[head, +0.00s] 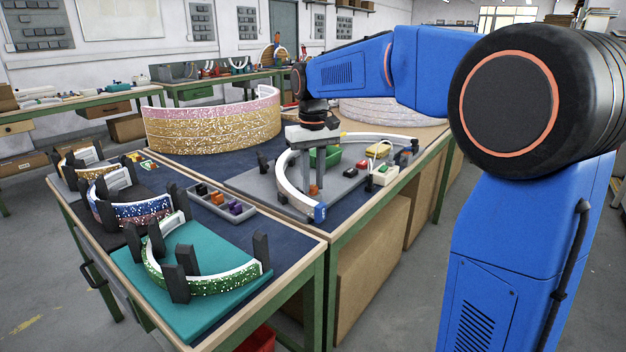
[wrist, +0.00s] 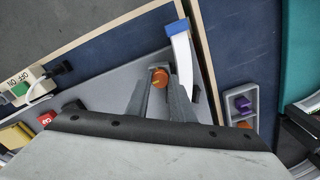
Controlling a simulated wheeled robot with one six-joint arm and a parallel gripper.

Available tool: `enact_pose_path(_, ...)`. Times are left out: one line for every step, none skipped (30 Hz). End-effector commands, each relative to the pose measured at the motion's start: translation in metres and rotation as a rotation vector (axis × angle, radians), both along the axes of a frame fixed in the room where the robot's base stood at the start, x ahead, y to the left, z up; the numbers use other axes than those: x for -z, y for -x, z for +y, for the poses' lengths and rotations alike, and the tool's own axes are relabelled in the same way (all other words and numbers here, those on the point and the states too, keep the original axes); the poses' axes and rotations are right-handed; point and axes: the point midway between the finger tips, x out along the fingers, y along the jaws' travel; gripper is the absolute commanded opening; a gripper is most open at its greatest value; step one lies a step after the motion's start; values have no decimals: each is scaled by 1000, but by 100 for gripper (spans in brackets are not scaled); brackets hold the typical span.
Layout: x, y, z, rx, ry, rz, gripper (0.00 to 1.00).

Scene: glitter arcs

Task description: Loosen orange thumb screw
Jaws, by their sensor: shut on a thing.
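The orange thumb screw (wrist: 159,77) shows in the wrist view between the fingertips of my gripper (wrist: 160,84), with a small yellow mark on its top. My gripper is shut on it, with one grey finger on each side. In the head view my gripper (head: 312,178) points straight down over the grey base plate (head: 258,183), inside the curve of a white arc (head: 289,187). A bit of orange shows at its fingertips there. The arc's blue end piece (head: 320,212) is close by and also shows in the wrist view (wrist: 177,27). The screw's lower part is hidden.
A grey tray (head: 248,212) with small coloured parts lies left of the plate.

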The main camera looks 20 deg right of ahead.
Motion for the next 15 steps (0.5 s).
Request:
enact_pose_path(2,0,0,-44,1,5,0)
enact_pose_path(2,0,0,-72,1,5,0)
enact_pose_path(2,0,0,-111,1,5,0)
enact_pose_path(2,0,0,-139,1,5,0)
enact_pose_path(2,0,0,-167,1,5,0)
enact_pose_path(3,1,0,-206,1,5,0)
enact_pose_path(3,1,0,-234,1,5,0)
enact_pose_path(3,1,0,-262,0,5,0)
enact_pose_path(3,1,0,-301,0,5,0)
enact_pose_path(3,1,0,-329,0,5,0)
enact_pose_path(3,1,0,-357,0,5,0)
enact_pose_path(3,1,0,-395,0,5,0)
enact_pose_path(3,1,0,-424,0,5,0)
enact_pose_path(3,1,0,-452,0,5,0)
enact_pose_path(3,1,0,-490,0,5,0)
